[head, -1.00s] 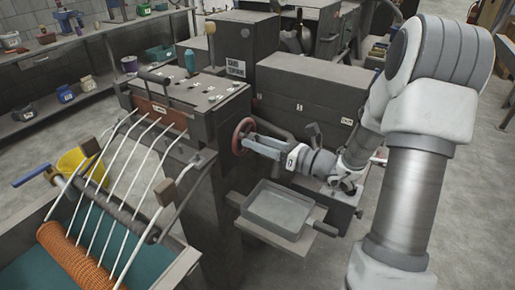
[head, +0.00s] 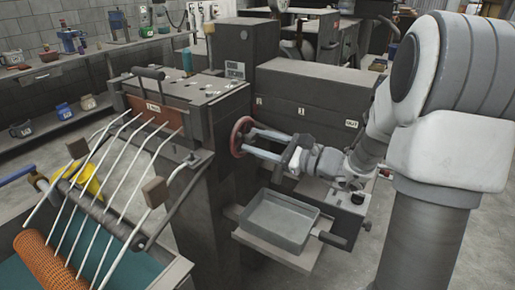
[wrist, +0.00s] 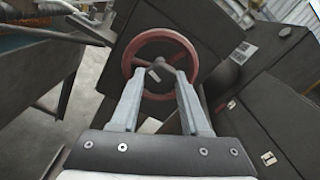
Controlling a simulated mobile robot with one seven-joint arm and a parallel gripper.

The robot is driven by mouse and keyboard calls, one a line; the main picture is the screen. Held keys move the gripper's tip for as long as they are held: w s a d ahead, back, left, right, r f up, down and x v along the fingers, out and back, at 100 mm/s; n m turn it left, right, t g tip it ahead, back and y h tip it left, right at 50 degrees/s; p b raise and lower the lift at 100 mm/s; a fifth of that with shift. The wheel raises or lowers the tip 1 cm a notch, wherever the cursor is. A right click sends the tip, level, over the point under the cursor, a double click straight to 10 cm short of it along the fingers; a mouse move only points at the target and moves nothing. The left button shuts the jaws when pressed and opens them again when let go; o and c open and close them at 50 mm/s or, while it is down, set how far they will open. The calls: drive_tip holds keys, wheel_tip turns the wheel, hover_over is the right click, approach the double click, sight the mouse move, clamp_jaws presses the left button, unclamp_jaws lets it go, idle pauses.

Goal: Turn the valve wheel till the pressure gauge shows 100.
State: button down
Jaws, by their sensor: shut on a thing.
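The red valve wheel (head: 236,137) is on the right side of the dark machine block in the head view. It also shows in the wrist view (wrist: 160,34), seen nearly face-on with a dark centre. My gripper (head: 248,142) reaches it from the right. In the wrist view, the two pale fingers of my gripper (wrist: 159,75) lie inside the rim, one on each side of the hub (wrist: 154,74), and are shut on the wheel. The exact contact at the fingertips is too small to tell. I cannot make out a pressure gauge or its reading.
A grey tray (head: 280,225) sits on a ledge below my gripper. A long dark cabinet (head: 310,92) stands behind it. White rods (head: 88,170) and an orange roll (head: 50,250) are at the left. Open floor shows at the right.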

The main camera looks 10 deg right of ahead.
idle(0.4)
drive_tip(key=shift+c, duration=1.9)
unclamp_jaws()
drive_tip(key=shift+d, duration=0.1)
drive_tip(key=v, duration=1.7)
drive_tip(key=shift+p, duration=0.4)
drive_tip(key=shift+s+r, duration=0.15)
